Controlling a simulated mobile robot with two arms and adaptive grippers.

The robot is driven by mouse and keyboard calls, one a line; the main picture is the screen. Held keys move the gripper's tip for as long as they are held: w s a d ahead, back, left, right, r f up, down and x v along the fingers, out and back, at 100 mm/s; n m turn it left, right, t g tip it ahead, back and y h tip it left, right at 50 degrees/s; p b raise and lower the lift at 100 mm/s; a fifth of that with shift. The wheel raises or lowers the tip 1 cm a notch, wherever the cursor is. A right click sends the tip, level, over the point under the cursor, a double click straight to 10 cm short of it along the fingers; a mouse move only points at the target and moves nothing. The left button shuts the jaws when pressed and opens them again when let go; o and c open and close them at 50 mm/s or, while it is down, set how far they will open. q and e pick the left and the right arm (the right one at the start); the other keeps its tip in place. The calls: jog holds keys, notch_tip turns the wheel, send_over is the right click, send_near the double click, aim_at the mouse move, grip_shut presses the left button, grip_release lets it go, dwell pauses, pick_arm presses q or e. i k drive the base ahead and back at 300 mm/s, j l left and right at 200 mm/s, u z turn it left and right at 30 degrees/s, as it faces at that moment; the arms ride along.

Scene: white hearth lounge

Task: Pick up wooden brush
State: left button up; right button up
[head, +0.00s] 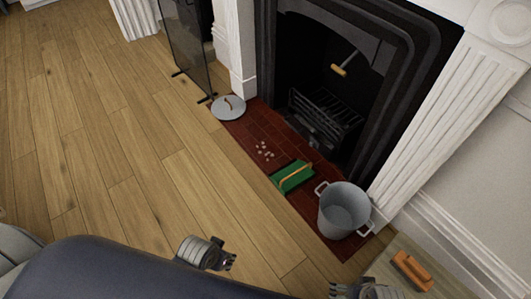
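An orange-brown, wooden-looking brush (412,270) lies on a pale wooden surface at the lower right. A green dustpan-like thing (288,183) with a tan wooden handle (296,174) lies on the red hearth tiles. A tool with a wooden handle (340,70) shows inside the fireplace. My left gripper (228,261) is at the bottom centre, well left of the orange-brown brush and holding nothing that I can see. My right gripper (338,290) is at the bottom edge, left of that brush and apart from it, partly cut off. Both grippers' finger gaps are unclear.
A grey metal bucket (344,211) stands on the hearth's right end. A round grey lid (228,107) and several small pale bits (265,150) lie on the tiles. A dark fire screen (188,45) stands at upper left. The wooden floor (110,130) at left is clear.

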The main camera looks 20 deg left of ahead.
aim_at(413, 271)
jog(key=l+z, duration=0.15)
jog(key=z, duration=0.3)
jog(key=l+z, duration=0.1)
jog(key=z, duration=0.3)
jog(key=i+l+z, duration=0.1)
jog(key=z, duration=0.35)
